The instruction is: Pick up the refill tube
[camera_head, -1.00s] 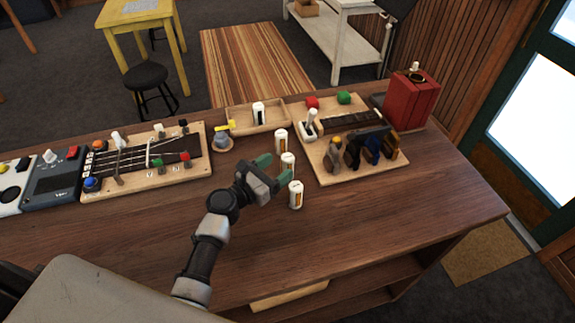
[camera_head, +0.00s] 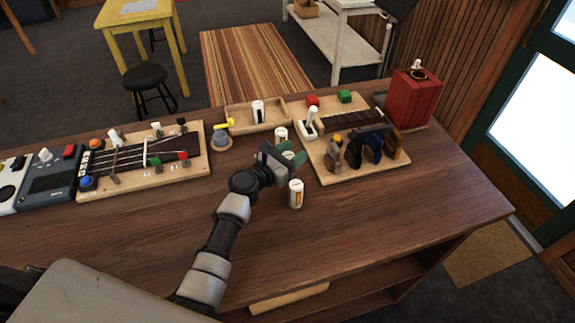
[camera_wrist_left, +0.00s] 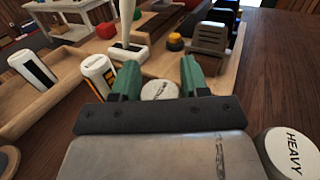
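Several white refill tubes with capped tops are in view. The front tube (camera_head: 296,193) stands upright on the counter and shows "HEAVY" on its cap in the left wrist view (camera_wrist_left: 291,153). The back tube (camera_head: 281,136) stands near the tray. A middle tube (camera_wrist_left: 160,91) lies between the green fingers of my left gripper (camera_head: 289,157); in the head view the gripper mostly hides it. The fingers are apart on either side of it, and I cannot tell whether they touch it. Another tube (camera_head: 258,112) with a black label is in the wooden tray. My right gripper is not in view.
The wooden tray (camera_head: 236,122) is behind the tubes. A wooden board (camera_head: 330,177) with a fretboard, clamps and knobs stands close on the right, with a red box (camera_head: 412,100) beyond. A stringed board (camera_head: 140,185) is at left. The counter front (camera_head: 370,210) is clear.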

